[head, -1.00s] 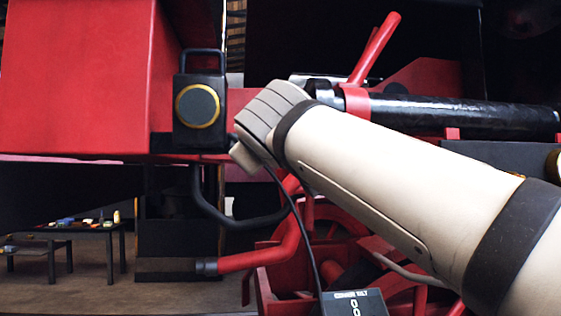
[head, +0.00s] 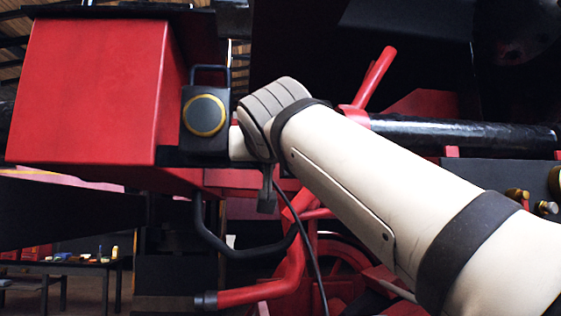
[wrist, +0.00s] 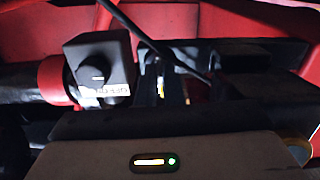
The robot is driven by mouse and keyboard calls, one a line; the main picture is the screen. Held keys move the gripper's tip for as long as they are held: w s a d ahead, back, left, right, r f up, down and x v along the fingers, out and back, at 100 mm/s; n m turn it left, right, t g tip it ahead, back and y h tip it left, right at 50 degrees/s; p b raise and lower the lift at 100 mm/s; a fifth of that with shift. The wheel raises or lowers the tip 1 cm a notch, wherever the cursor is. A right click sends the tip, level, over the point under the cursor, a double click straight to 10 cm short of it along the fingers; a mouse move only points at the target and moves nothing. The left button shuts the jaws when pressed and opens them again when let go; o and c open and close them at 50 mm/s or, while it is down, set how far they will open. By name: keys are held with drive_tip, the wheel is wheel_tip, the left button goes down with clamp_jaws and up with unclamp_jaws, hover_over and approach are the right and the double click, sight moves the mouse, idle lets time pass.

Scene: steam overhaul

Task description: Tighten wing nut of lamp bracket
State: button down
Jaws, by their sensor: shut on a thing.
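The lamp (head: 205,118) is a dark box with a yellow-rimmed round face and a loop handle, at the corner of the red box in the head view. My gripper is hidden in the head view, where my pale wrist ends right beside the lamp. In the wrist view the dark fingers of my gripper (wrist: 183,78) show above its pale body. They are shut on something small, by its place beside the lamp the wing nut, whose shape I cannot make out. The lamp bracket is not clearly visible behind my wrist.
A red box-shaped tank (head: 90,95) fills the left. A red lever (head: 375,78) and a black pipe (head: 460,135) lie right. A curved black handrail (head: 235,250) hangs below. In the wrist view a dark box with a knob (wrist: 98,65) stands left of the fingers.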

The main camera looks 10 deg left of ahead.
drive_tip(key=shift+f+m, duration=0.1)
drive_tip(key=shift+m, duration=0.2)
drive_tip(key=c, duration=1.6)
unclamp_jaws()
drive_tip(key=shift+o, duration=0.2)
drive_tip(key=b+v, duration=0.1)
drive_tip(key=v, duration=0.6)
drive_tip(key=shift+s, duration=0.35)
